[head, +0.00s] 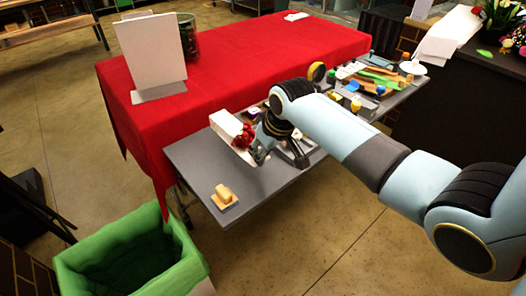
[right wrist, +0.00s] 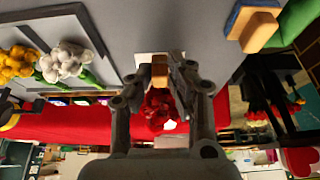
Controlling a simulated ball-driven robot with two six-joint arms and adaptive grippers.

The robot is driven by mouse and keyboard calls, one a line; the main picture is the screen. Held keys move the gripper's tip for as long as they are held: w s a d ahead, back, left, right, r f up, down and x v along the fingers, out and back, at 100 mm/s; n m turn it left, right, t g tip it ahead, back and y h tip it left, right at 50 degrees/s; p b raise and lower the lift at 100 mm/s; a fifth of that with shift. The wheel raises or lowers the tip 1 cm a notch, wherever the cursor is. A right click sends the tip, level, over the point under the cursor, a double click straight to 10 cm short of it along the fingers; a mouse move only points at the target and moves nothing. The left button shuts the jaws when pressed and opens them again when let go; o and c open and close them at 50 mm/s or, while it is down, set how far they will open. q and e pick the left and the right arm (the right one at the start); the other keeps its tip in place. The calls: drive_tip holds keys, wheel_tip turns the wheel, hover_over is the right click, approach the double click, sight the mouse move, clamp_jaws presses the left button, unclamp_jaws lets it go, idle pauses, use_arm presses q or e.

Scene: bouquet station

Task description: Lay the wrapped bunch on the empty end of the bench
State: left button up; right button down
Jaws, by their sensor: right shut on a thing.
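The wrapped bunch shows red flower heads (head: 244,137) beside a pale white shape (head: 226,124) that looks like its wrap, over the grey bench (head: 185,152). My right gripper (head: 263,154) is at the flowers, low over the bench. In the right wrist view the red flowers (right wrist: 158,106) sit between the fingers of my right gripper (right wrist: 161,72), with a small brown piece at the tips. It is shut on the bunch; fingers hide part of the hold. I cannot tell whether the bunch touches the bench. My left gripper is not in view.
The bench's near left end holds only a wooden block on a pad (head: 224,196). A green-lined bin (head: 130,255) stands below it. A red-clothed table (head: 240,70) with a white board (head: 152,50) runs behind. Yellow flowers (right wrist: 18,62) and white flowers (right wrist: 64,60) lie on a tray.

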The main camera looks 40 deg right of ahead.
wheel_tip(320, 180, down, 3)
drive_tip(key=b, duration=0.2)
drive_tip(key=shift+b, duration=0.4)
drive_tip(key=shift+f+b, duration=0.35)
drive_tip(key=shift+f, duration=0.95)
drive_tip(key=shift+p, duration=0.3)
drive_tip(key=shift+f, duration=0.25)
drive_tip(key=c, duration=0.8)
unclamp_jaws()
drive_tip(key=shift+o, duration=0.2)
drive_tip(key=shift+r, duration=0.1)
